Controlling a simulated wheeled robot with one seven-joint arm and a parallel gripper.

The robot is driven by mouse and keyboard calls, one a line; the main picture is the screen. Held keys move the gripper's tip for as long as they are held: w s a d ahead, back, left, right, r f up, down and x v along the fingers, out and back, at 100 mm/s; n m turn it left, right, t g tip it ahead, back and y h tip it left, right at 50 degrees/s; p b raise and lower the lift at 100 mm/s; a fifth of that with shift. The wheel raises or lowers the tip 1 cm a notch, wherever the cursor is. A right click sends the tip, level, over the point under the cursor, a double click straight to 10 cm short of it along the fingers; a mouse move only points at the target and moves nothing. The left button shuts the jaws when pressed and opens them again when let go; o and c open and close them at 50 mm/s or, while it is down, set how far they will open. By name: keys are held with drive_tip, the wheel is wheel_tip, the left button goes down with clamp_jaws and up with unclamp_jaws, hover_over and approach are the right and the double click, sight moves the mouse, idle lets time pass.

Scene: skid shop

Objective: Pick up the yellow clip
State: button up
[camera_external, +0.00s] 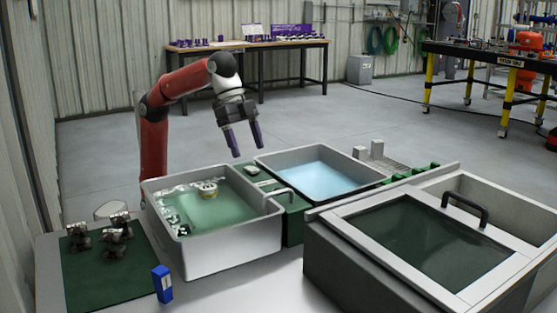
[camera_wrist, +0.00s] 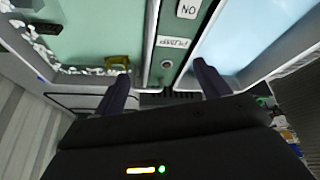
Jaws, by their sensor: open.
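A small dull-yellow piece (camera_wrist: 117,62), apparently the yellow clip, lies in the left green basin (camera_wrist: 100,35), near the basin wall, in the wrist view. It is just beyond my left finger, apart from it. In the external view, a small pale object (camera_external: 208,187) is in the left basin (camera_external: 225,262); I cannot tell whether it is the same piece. My gripper (camera_external: 247,152) is open and empty, pointing down above the strip between the two basins. Its two dark fingers (camera_wrist: 163,82) show in the wrist view.
A blue-water basin (camera_external: 318,174) stands right of the left basin, with a green panel (camera_external: 252,174) between. A lidded grey tank (camera_external: 420,240) is at front right. Several metal parts (camera_external: 112,228) and a blue box (camera_external: 162,284) are at front left. Air above the basins is free.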

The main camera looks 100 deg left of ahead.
drive_tip(key=w+d+f+m+b, duration=0.1)
drive_tip(key=w+d+f, duration=0.1)
drive_tip(key=d, duration=0.6)
drive_tip(key=w+d+f+m, duration=0.1)
drive_tip(key=d+f, duration=0.2)
drive_tip(key=d, duration=0.4)
drive_tip(key=shift+g, duration=0.3)
drive_tip(key=x, duration=0.4)
drive_tip(key=s+b+x, duration=0.1)
drive_tip(key=x, duration=0.3)
drive_tip(key=b+x, duration=0.1)
drive_tip(key=x, duration=0.3)
drive_tip(key=shift+s+d+f, duration=0.2)
drive_tip(key=shift+f, duration=0.05)
drive_tip(key=c, duration=1.1)
drive_tip(key=shift+c, duration=0.2)
drive_tip(key=shift+r, duration=0.15)
wheel_tip(320, 180, up, 18)
drive_tip(key=p, duration=0.7)
